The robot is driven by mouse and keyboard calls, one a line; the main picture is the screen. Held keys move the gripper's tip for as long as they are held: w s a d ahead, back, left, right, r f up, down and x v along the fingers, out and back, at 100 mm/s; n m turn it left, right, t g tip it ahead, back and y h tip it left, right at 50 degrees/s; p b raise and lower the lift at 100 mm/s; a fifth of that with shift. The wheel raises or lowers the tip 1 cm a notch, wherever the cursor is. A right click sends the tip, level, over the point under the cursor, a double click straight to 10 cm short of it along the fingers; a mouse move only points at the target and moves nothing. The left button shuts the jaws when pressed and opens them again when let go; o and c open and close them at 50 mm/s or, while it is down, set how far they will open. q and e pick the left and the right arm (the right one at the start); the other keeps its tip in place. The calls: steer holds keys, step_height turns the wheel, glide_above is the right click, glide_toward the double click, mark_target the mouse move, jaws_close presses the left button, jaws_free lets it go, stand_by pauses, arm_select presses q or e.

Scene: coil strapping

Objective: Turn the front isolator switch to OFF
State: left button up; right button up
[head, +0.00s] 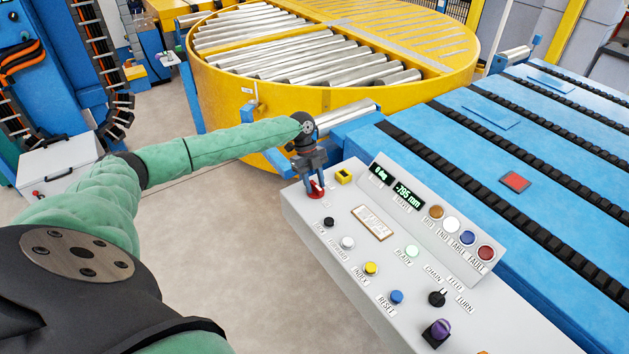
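The red isolator switch (316,190) sits at the far left corner of the grey control console. Its red base shows, with a red handle standing up from it. My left gripper (315,184) points down over this switch, with one finger on each side of the handle. The fingers hide part of the handle, and I cannot tell whether they press on it. The handle's exact angle and its ON/OFF marks are too small to read. My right gripper is not in view.
The console (300,217) carries several buttons, a black selector (437,298), a purple-topped control (437,331) and a display (408,194). A yellow roller turntable (225,95) and blue chain conveyor (450,115) lie behind.

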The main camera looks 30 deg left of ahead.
arm_select(q)
steer(key=shift+w+f, duration=0.1)
steer(key=shift+f, duration=0.05)
jaws_close()
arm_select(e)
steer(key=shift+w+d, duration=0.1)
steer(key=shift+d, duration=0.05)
